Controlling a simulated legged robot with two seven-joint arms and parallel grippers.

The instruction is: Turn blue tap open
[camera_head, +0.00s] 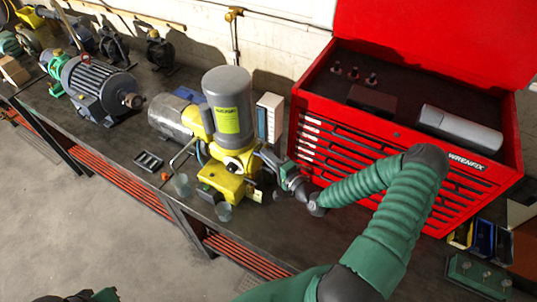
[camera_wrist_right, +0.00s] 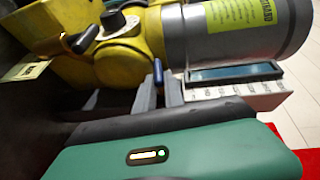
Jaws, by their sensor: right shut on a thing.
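A yellow pump with a grey motor (camera_head: 228,105) stands on the bench, left of the red toolbox. In the right wrist view, the yellow body (camera_wrist_right: 120,62) fills the upper left. A short blue tap handle (camera_wrist_right: 158,72) sticks up between the two grey fingers of my right gripper (camera_wrist_right: 160,93). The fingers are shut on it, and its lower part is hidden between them. In the head view, my right gripper (camera_head: 268,160) reaches the pump's right side from the lower right; the tap is too small and covered to make out. My left gripper's fingers do not show.
The open red toolbox (camera_head: 395,150) stands close behind my right arm. A white-and-blue box (camera_head: 269,117) is just beyond the gripper. A blue-grey motor (camera_head: 95,85) is farther left.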

